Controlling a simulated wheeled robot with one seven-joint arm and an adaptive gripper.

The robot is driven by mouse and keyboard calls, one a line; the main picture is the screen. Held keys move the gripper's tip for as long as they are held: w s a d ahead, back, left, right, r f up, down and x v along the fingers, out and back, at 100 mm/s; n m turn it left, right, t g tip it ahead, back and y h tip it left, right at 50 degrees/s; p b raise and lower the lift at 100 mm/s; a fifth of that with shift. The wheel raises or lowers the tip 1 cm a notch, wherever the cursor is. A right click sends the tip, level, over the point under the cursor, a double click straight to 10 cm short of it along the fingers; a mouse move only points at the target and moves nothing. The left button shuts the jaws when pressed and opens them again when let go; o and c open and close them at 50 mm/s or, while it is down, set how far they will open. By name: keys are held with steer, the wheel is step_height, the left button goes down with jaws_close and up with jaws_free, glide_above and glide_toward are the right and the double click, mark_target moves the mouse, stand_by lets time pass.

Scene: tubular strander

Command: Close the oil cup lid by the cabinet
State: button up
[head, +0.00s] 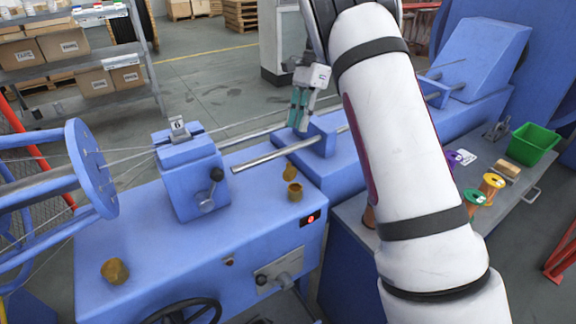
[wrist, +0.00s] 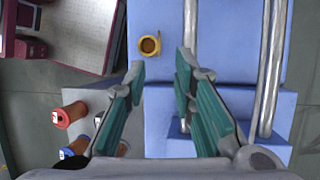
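A small brass-coloured oil cup (head: 295,192) stands on the blue machine top, near the edge above a red display. Its lid (head: 289,171) appears raised open behind it. Another brass-coloured cup (head: 115,271) sits at the front left of the machine and looks covered. My gripper (head: 299,108) is above and beyond the open cup, pointing down. In the wrist view its fingers (wrist: 161,70) are apart and empty, not touching the cup.
A blue block with a handle (head: 191,175) stands left of the cup. A metal rod (head: 278,153) runs close behind it. A grey bench (head: 477,213) with spools and a green bin (head: 532,144) is at the right.

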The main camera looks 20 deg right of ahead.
mark_target(288, 163)
steer(key=x, duration=1.2)
steer(key=shift+s+f, duration=0.1)
steer(key=shift+f, duration=0.15)
jaws_close()
